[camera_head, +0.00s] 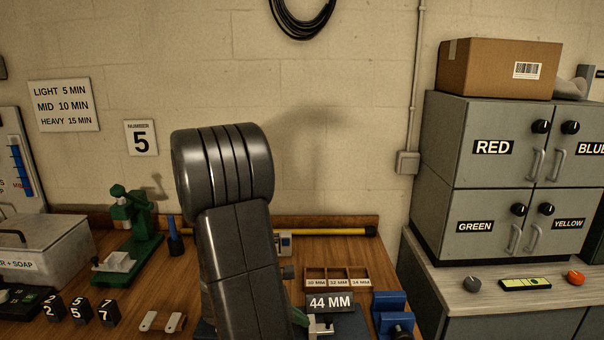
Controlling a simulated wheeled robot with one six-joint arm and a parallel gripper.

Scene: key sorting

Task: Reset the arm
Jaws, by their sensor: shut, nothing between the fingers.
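My dark grey arm (235,235) rises from the bottom edge at the middle of the head view. Its thick rounded joint (222,172) is at the top, in front of the wall. I cannot make out my gripper or its fingers anywhere in this view. The arm covers the middle part of the wooden bench behind it.
Left of my arm stand a green press (135,228), a grey lidded box (42,250) and black number blocks (80,312). To the right are a "44 MM" sign (331,303), a small compartment tray (337,273), a blue vise (392,312) and grey lockers (500,190).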

